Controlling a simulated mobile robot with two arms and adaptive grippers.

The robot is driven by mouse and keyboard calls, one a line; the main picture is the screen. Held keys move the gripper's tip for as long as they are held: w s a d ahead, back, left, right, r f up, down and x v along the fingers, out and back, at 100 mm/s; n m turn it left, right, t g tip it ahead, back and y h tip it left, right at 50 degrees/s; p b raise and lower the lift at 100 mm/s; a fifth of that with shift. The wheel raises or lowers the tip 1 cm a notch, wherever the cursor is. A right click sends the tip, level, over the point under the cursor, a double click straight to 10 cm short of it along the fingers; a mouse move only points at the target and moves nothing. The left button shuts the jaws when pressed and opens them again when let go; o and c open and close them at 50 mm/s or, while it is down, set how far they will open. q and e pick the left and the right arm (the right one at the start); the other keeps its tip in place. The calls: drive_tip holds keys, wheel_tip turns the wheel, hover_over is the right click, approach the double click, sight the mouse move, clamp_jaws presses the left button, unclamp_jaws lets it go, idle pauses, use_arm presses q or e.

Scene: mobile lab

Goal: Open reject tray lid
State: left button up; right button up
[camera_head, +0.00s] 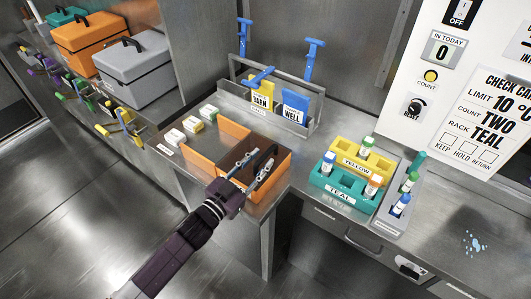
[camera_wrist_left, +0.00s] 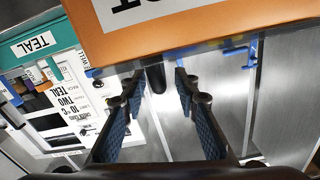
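The orange reject tray (camera_head: 232,131) sits on the steel bench, with dark brown surfaces between its orange walls. A black curved handle (camera_head: 272,154) shows at its right part, partly behind my gripper. I cannot clearly tell the lid from the tray body. My left gripper (camera_head: 256,164) is over the tray's right part, fingers apart, one on each side of the handle area. In the left wrist view an orange panel with black lettering (camera_wrist_left: 190,35) fills the top. The dark handle (camera_wrist_left: 155,77) shows below it, between the open fingers (camera_wrist_left: 158,82). Contact is not visible. My right gripper is out of view.
Yellow and teal racks with capped tubes (camera_head: 350,178) stand right of the tray, beside a grey rack (camera_head: 392,215). A steel holder with blue-handled tools (camera_head: 270,108) stands behind. Blue spill spots (camera_head: 474,242) mark the right bench.

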sight(272, 148)
use_arm(q)
drive_tip(key=x, duration=0.2)
drive_tip(key=shift+w+d, duration=0.15)
drive_tip(key=shift+w, duration=0.1)
drive_tip(key=shift+w+d+f, duration=0.1)
drive_tip(key=shift+w+d, duration=0.05)
drive_tip(key=shift+w, duration=0.05)
clamp_jaws()
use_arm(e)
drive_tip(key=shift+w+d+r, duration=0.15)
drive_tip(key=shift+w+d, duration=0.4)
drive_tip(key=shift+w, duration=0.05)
